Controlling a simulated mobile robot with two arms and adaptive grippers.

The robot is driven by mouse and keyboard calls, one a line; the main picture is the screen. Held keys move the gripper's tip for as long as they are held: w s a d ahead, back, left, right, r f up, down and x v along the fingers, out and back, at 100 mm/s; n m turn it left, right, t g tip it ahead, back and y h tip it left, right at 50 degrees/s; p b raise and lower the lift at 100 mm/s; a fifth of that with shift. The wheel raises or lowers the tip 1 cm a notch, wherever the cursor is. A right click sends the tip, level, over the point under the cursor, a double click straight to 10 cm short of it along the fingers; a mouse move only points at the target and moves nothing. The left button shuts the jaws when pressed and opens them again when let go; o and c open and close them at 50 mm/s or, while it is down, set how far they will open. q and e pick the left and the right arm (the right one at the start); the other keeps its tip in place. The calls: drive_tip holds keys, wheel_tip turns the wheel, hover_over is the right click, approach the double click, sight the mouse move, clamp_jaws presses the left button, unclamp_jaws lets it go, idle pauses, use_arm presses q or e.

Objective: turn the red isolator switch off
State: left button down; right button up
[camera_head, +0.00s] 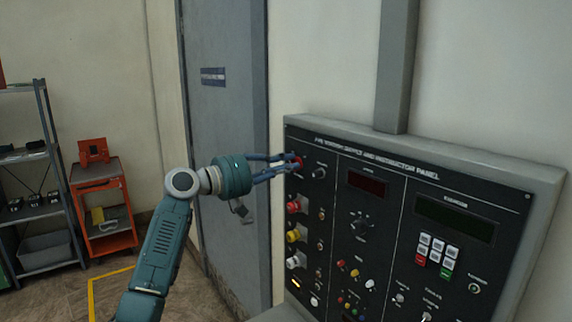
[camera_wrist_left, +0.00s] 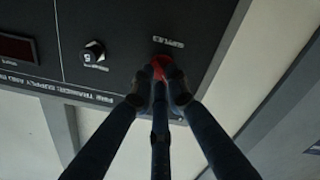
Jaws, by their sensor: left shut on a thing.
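The red isolator switch (camera_head: 298,163) is a small red knob at the top left of the black instructor panel (camera_head: 385,215). My left gripper (camera_head: 290,163) reaches the panel from the left, with its blue fingers around the knob. In the left wrist view the red switch (camera_wrist_left: 160,66) shows between the fingertips of my left gripper (camera_wrist_left: 162,90), which are shut on it. The fingertips cover part of the knob, so its exact turn angle cannot be told. My right gripper is not in view.
A grey door (camera_head: 225,130) stands behind my arm. A shelf (camera_head: 40,185) and orange cart (camera_head: 100,205) stand at the left.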

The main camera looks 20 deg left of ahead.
use_arm(q)
drive_tip(key=c, duration=1.7)
unclamp_jaws()
drive_tip(key=shift+a, duration=0.15)
drive_tip(key=v, duration=1.1)
drive_tip(key=shift+s+a, duration=0.25)
drive_tip(key=shift+s, duration=0.1)
